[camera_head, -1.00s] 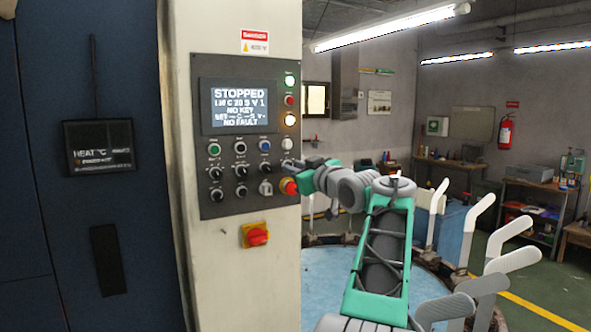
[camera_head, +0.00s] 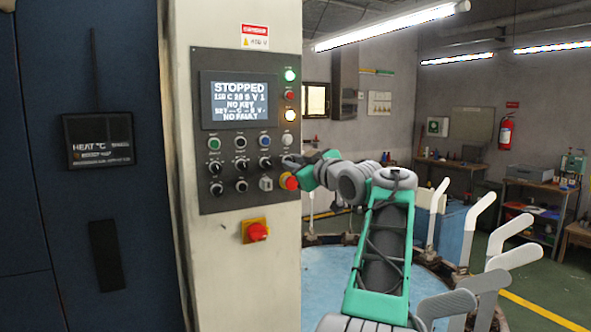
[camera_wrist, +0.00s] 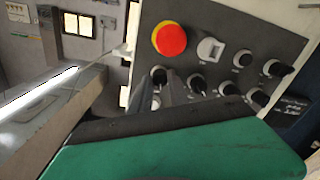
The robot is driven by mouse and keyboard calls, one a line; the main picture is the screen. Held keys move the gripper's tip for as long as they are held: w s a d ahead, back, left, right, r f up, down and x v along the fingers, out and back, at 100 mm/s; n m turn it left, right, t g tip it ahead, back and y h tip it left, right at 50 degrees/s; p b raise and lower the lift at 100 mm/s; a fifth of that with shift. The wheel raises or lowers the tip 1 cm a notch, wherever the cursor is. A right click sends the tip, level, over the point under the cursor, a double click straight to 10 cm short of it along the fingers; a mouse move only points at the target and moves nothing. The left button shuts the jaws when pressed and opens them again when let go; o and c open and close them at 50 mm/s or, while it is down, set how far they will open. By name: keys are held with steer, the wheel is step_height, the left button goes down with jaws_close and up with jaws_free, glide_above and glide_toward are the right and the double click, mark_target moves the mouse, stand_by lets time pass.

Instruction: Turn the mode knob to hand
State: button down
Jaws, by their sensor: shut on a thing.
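The grey control panel (camera_head: 231,196) carries rows of buttons and dark knobs with pale pointers. Its labels are too small to read, so the mode knob's setting cannot be told. My gripper (camera_head: 291,161) is at the panel's right edge, just above the red emergency stop (camera_head: 289,181). In the wrist view my gripper (camera_wrist: 172,88) is shut on the dark knob (camera_wrist: 158,74) beside the red stop (camera_wrist: 169,39); its fingers partly hide that knob. Another knob (camera_wrist: 198,83) stands close beside the fingers.
The screen (camera_head: 239,102) reads STOPPED, NO KEY and NO FAULT. A white key-type switch (camera_wrist: 210,49) is beside the red stop. A red rotary switch (camera_head: 257,232) is below the panel.

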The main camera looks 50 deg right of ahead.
steer(key=shift+n+b, duration=1.8)
steer(key=shift+n, duration=1.5)
steer(key=c, duration=1.3)
jaws_free()
steer(key=shift+o, duration=0.2)
steer(key=shift+s, duration=0.1)
steer(key=b+v, duration=0.2)
steer(key=v, duration=0.5)
steer(key=shift+s, duration=0.3)
steer(key=shift+a+r, duration=0.1)
